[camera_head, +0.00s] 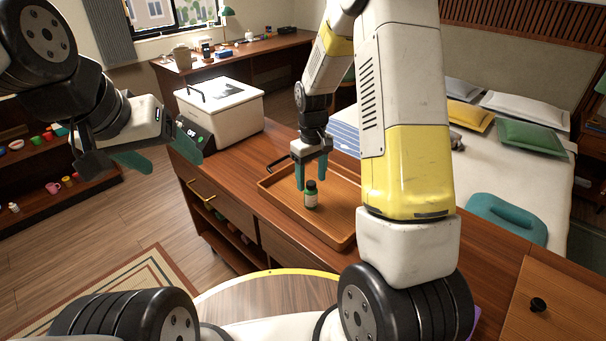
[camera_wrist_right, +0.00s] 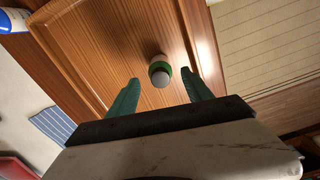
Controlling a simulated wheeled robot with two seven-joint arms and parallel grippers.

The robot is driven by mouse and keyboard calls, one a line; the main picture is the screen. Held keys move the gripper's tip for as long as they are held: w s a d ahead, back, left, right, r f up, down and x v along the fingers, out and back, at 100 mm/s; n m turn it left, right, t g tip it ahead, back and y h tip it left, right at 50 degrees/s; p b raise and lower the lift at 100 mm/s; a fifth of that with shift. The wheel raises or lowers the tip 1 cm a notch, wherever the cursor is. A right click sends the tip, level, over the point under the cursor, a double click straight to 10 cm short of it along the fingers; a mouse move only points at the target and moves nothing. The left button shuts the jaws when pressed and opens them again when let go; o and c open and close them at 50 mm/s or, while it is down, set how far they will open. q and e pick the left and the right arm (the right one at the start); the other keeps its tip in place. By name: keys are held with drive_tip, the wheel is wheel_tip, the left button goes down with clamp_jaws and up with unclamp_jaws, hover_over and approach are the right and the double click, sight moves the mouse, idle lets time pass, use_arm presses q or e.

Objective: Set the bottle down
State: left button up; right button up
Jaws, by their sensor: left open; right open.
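The small green bottle (camera_head: 311,195) with a dark cap stands upright on the wooden tray (camera_head: 283,201) on the counter. In the right wrist view the bottle (camera_wrist_right: 160,70) shows from above, on the tray floor beyond the fingertips. My right gripper (camera_head: 311,184) is open, its green fingers pointing down just above and around the bottle's top in the head view. In the wrist view its fingers (camera_wrist_right: 158,88) are apart with a gap to the bottle on both sides. My left gripper (camera_head: 160,158) is open and empty, off the counter at the left.
A white boxy appliance (camera_head: 221,108) stands on the counter behind the tray. A striped blue cloth (camera_head: 345,138) lies beyond the tray. A black knob (camera_head: 538,304) is at the far right. The rest of the tray floor is clear.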

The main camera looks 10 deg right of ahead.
wheel_tip(320, 180, up, 6)
drive_tip(key=shift+r, duration=0.15)
drive_tip(key=s+r+m+t+y, duration=0.2)
drive_tip(key=s+r+m+t, duration=0.2)
drive_tip(key=s+r, duration=1.4)
drive_tip(key=s+t, duration=0.2)
drive_tip(key=s, duration=0.2)
drive_tip(key=shift+s+r+m, duration=0.25)
drive_tip(key=shift+r+m, duration=0.1)
drive_tip(key=shift+m, duration=0.05)
drive_tip(key=shift+d, duration=0.1)
